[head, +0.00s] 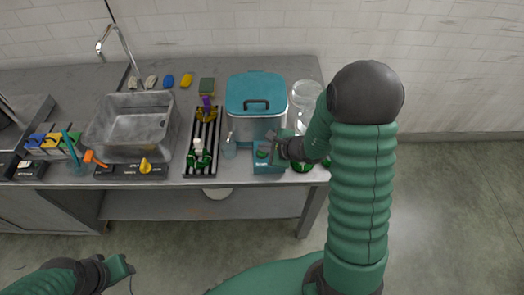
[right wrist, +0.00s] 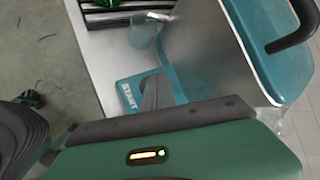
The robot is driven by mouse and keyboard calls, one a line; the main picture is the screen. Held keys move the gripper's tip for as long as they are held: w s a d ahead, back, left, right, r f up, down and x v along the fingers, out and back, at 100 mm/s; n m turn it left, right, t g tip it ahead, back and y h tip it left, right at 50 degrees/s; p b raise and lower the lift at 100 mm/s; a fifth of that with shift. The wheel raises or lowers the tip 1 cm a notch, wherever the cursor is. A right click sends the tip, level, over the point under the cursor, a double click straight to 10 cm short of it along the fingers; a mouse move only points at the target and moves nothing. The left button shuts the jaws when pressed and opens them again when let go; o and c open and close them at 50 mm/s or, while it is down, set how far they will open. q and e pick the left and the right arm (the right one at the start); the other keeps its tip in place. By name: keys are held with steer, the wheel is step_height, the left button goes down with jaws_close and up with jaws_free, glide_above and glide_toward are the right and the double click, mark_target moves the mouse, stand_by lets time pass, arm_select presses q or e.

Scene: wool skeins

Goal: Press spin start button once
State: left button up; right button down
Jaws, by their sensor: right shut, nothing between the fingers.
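The spin machine (head: 257,105) is a metal box with a teal lid and a black handle; its lid also shows in the right wrist view (right wrist: 275,65). A teal start panel (head: 268,160) sits at its front, and in the right wrist view the panel (right wrist: 130,95) bears the word START. My right gripper (head: 275,148) is shut and empty, with its fingers over the panel. The fingers hide part of the panel, so I cannot tell whether they touch the button. My left gripper (head: 122,268) is at the lower left, away from the table; its jaw state is unclear.
A clear cup (head: 229,149) stands just left of the panel. A black rack (head: 203,140) with skeins and a metal sink (head: 133,126) lie further left. A glass jar (head: 306,97) stands right of the machine. The table's front edge is close to the panel.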

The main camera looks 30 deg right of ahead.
steer(key=shift+f+b, duration=0.25)
steer(key=shift+b, duration=0.05)
steer(key=shift+r, duration=0.1)
stand_by(0.4)
steer(key=shift+r+p, duration=0.6)
steer(key=shift+r, duration=0.3)
step_height(320, 180, up, 5)
steer(key=p, duration=0.3)
steer(key=shift+r, duration=0.1)
steer(key=shift+a, duration=0.1)
stand_by(0.4)
